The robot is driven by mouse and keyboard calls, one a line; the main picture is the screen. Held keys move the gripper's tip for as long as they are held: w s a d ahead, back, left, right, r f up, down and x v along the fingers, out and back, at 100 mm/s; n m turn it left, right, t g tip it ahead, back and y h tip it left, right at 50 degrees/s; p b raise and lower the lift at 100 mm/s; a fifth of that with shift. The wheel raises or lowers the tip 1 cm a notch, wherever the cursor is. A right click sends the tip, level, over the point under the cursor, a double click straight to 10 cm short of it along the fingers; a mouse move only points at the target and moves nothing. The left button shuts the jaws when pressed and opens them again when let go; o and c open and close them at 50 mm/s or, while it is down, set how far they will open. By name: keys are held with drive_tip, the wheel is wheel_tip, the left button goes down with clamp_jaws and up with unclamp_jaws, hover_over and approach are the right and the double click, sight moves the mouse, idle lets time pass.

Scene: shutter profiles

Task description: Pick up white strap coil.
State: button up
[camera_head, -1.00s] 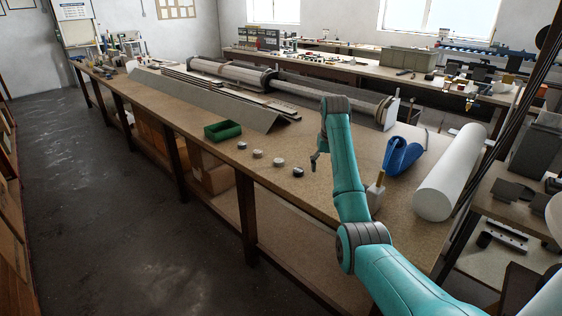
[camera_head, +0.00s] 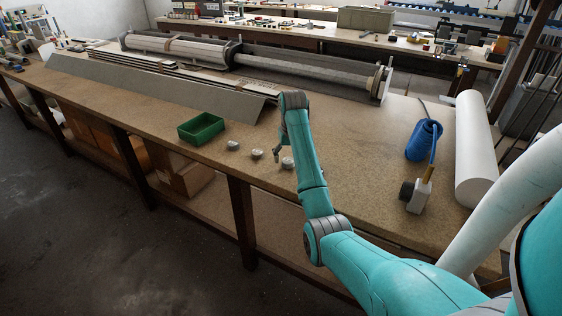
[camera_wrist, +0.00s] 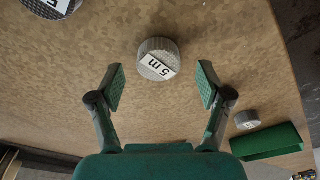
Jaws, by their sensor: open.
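Several small round strap coils stand in a row on the brown workbench (camera_head: 350,160). The head view shows a pale coil (camera_head: 233,144) by the green tray, a second pale coil (camera_head: 257,154), and a third coil (camera_head: 288,162) beside my gripper (camera_head: 277,154). In the wrist view, a grey-white coil with a "5 m" label (camera_wrist: 158,60) lies ahead, centred between my open, empty fingers (camera_wrist: 162,85). Another labelled coil (camera_wrist: 52,7) is cut off at the upper left, and a smaller-looking one (camera_wrist: 247,119) is at the right. I cannot tell which is the white one.
A green tray (camera_head: 201,128) stands left of the coils; it also shows in the wrist view (camera_wrist: 267,143). Long grey profiles (camera_head: 160,82) lie behind.

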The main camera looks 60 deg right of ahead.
drive_tip(key=shift+d+f, duration=0.1)
drive_tip(key=shift+f, duration=0.7)
drive_tip(key=c, duration=1.3)
drive_tip(key=shift+o, duration=0.2)
drive_tip(key=shift+r, duration=0.1)
